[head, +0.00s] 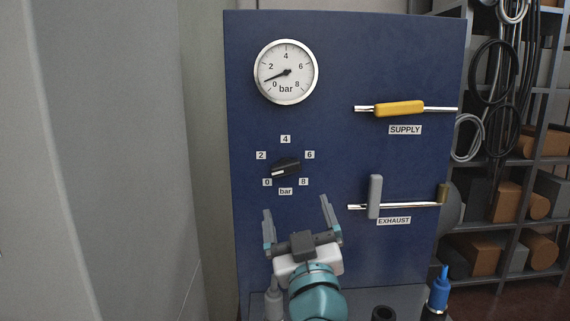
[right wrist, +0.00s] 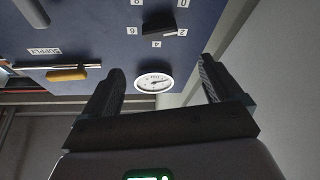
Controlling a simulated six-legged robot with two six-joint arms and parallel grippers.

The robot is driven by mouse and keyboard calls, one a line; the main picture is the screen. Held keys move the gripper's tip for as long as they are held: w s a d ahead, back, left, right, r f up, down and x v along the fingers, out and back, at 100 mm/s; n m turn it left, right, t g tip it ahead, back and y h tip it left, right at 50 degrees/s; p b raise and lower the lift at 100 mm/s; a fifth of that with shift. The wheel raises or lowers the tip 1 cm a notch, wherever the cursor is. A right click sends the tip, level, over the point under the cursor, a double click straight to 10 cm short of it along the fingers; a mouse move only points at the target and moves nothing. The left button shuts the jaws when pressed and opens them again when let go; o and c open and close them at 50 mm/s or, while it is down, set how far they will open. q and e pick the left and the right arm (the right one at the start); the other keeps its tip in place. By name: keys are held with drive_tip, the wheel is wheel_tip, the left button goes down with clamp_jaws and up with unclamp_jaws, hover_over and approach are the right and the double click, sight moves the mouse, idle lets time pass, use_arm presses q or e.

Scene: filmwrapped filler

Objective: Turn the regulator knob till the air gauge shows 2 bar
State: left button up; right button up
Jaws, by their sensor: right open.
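The round white air gauge (head: 286,86) is at the upper left of the blue panel. Its black needle points lower left, between 0 and 2. Below it is the black regulator knob (head: 288,167), its white mark pointing lower left between the 0 and 2 labels. My right gripper (head: 296,206) is open and empty, below the knob with its fingers pointing up toward the panel. In the right wrist view, the knob (right wrist: 160,28) shows ahead of the open fingers (right wrist: 158,66), apart from them. The gauge (right wrist: 154,83) shows there too, upside down. My left gripper is not in view.
The yellow SUPPLY lever (head: 400,108) lies horizontal at the panel's right. The grey EXHAUST lever (head: 375,197) stands upright, right of my gripper. A blue-capped bottle (head: 438,290) stands lower right. Shelves (head: 515,222) with boxes and hoses are beyond. The panel around the knob is clear.

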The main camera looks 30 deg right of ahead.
sight(286, 168)
drive_tip(key=p+x, duration=0.3)
drive_tip(key=x, duration=0.9)
drive_tip(key=shift+w+d+f, duration=0.1)
drive_tip(key=shift+w+d, duration=0.1)
drive_tip(key=shift+w, duration=0.15)
drive_tip(key=shift+w+d+r, duration=0.1)
drive_tip(key=shift+w+r, duration=0.05)
drive_tip(key=shift+r, duration=0.1)
drive_tip(key=shift+w+d+f, duration=0.1)
drive_tip(key=shift+w, duration=0.05)
drive_tip(key=shift+c, duration=0.3)
drive_tip(key=c, duration=0.9)
